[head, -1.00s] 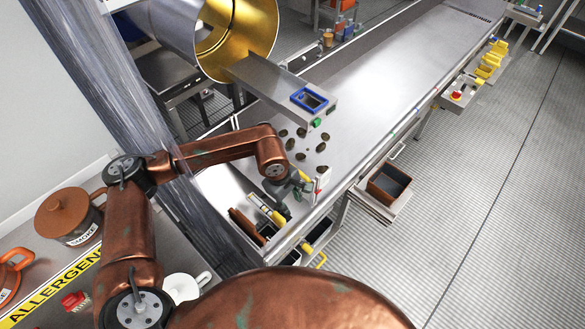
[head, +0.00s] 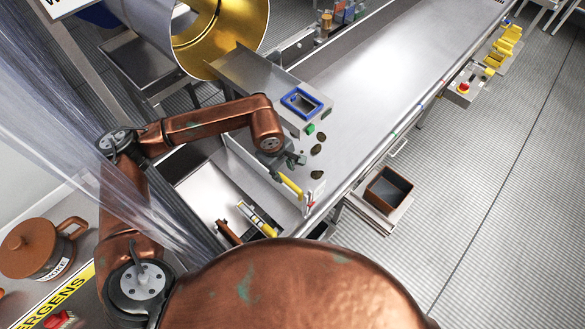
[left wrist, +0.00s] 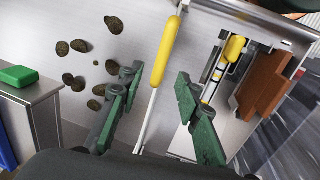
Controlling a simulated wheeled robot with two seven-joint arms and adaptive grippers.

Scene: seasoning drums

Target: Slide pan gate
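The pan gate shows as a thin upright pale plate across the near end of the metal pan (head: 385,65), with a yellow grip (head: 290,187) along its top. In the left wrist view the yellow grip (left wrist: 165,55) lies just beyond and between my fingers, and the pale plate runs back between them. My left gripper (head: 285,163) is above the gate, and its green fingers (left wrist: 160,108) are open and apart on either side of the gate's line. I cannot tell whether either finger touches it. My right gripper is not in view.
Several dark lumps (left wrist: 79,46) lie in the pan beside the gate. A control box with a blue-framed screen (head: 302,103) overhangs the pan near my left gripper. A yellow-handled tool (left wrist: 234,48) and a brown piece (left wrist: 262,85) lie beyond the gate. A golden drum (head: 228,35) stands behind.

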